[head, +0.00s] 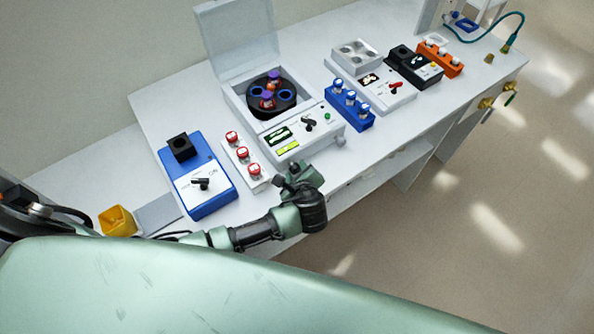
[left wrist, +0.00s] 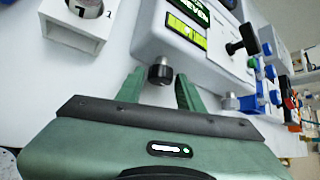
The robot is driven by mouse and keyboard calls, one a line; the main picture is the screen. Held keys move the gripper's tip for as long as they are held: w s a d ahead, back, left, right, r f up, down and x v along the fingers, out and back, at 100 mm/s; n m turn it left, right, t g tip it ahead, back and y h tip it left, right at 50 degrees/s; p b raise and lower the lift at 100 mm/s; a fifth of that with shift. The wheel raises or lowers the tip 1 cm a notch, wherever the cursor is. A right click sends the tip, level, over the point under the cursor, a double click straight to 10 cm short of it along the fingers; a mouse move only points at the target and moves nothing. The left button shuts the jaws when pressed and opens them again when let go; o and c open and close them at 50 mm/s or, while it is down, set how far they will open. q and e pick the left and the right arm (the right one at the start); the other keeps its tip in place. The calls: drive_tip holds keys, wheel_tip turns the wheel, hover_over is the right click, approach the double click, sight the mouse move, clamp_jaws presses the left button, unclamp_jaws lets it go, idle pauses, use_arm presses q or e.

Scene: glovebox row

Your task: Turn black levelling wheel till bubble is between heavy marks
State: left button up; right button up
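The white centrifuge (head: 271,135) stands on the bench with its clear lid (head: 237,40) up and a dark rotor (head: 271,97) holding tubes. The black levelling wheel (left wrist: 160,72) shows at its front lower edge in the left wrist view; in the head view my gripper hides it. My left gripper (head: 297,172) is open, its green fingers (left wrist: 161,86) on either side of the wheel with gaps visible. The yellow-green bubble vial (left wrist: 187,31) sits on the panel; bubble and marks are too small to read. A green-on-black display above it ends in "VEN". My right gripper is out of view.
A grey levelling wheel (left wrist: 229,101) is at the machine's other front corner. A white rack with red-capped tubes (head: 243,161) and a blue mixer (head: 199,176) stand left; a blue rack (head: 350,108) stands right.

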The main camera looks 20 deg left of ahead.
use_arm(q)
drive_tip(key=c, duration=0.6)
clamp_jaws()
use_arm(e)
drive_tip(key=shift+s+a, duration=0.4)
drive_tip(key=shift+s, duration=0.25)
use_arm(q)
drive_tip(key=shift+g, duration=0.3)
drive_tip(key=shift+w+d+r+m+g+y, duration=0.15)
drive_tip(key=shift+w+d+m+g+y, duration=0.05)
drive_tip(key=shift+m+g+y, duration=0.6)
drive_tip(key=m+g+y, duration=0.2)
drive_tip(key=g, duration=0.1)
drive_tip(key=shift+w+d, duration=0.15)
drive_tip(key=shift+w, duration=0.05)
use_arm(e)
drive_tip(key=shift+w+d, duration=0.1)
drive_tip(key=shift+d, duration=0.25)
use_arm(q)
drive_tip(key=shift+g, duration=0.3)
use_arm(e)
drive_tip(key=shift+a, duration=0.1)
